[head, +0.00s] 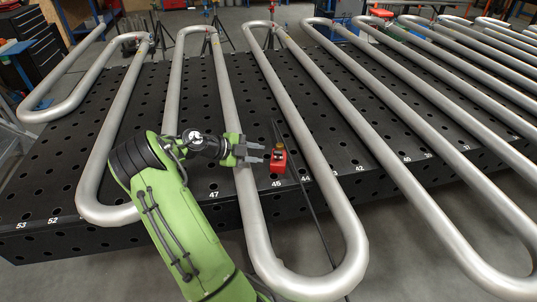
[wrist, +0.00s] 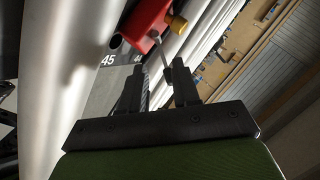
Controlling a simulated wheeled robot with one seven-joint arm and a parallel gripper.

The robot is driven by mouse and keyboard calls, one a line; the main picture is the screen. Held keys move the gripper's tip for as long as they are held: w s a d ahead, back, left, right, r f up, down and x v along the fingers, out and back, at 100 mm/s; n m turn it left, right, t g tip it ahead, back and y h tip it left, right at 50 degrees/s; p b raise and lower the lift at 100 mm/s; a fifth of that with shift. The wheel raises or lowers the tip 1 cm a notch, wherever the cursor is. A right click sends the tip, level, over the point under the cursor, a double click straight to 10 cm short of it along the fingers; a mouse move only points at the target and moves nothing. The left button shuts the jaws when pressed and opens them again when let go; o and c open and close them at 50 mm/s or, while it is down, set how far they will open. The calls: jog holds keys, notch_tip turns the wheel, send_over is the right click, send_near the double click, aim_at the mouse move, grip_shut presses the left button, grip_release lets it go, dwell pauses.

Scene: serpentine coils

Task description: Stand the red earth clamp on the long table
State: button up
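The red earth clamp (head: 278,162) is at the front edge of the long black table (head: 330,125), near the mark 45. It has a brass-coloured knob, and a grey metal piece sticks out from it towards my gripper in the wrist view. My gripper (head: 264,153) is just left of the clamp, its fingers pointing right at it. In the wrist view the fingers (wrist: 158,88) are apart, with the red clamp body (wrist: 147,18) beyond their tips. The gripper looks open and empty. Whether the clamp's base rests on the table cannot be told.
Long silver serpentine pipes (head: 225,90) lie across the table and overhang its front edge. One pipe runs under my gripper, and another passes right of the clamp. A thin dark cable or rod (head: 313,215) runs past the clamp and below the table edge.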

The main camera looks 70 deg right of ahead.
jog(key=v, duration=0.6)
jog(key=shift+w+a+r, duration=0.1)
jog(key=w+a+r+n+t+y, duration=0.1)
jog(key=w+a+r+n+t, duration=0.15)
jog(key=a+n, duration=0.4)
jog(key=w+a+r+n+t+y, duration=0.1)
jog(key=w+a+r+n+t, duration=0.15)
jog(key=a+n+t, duration=0.35)
jog(key=w+a+r+n+t+y, duration=0.1)
jog(key=w+a+r+n, duration=0.15)
jog(key=a+n, duration=0.4)
jog(key=s+a+r+n+t+y, duration=0.1)
jog(key=s+a+n+t+y, duration=0.1)
jog(key=s+a+n, duration=0.3)
jog(key=s+a+r+n+t+y, duration=0.2)
jog(key=s+a+n, duration=0.4)
jog(key=a+n, duration=0.8)
jog(key=a+t+y, duration=0.1)
jog(key=a, duration=0.3)
jog(key=shift+a, duration=0.4)
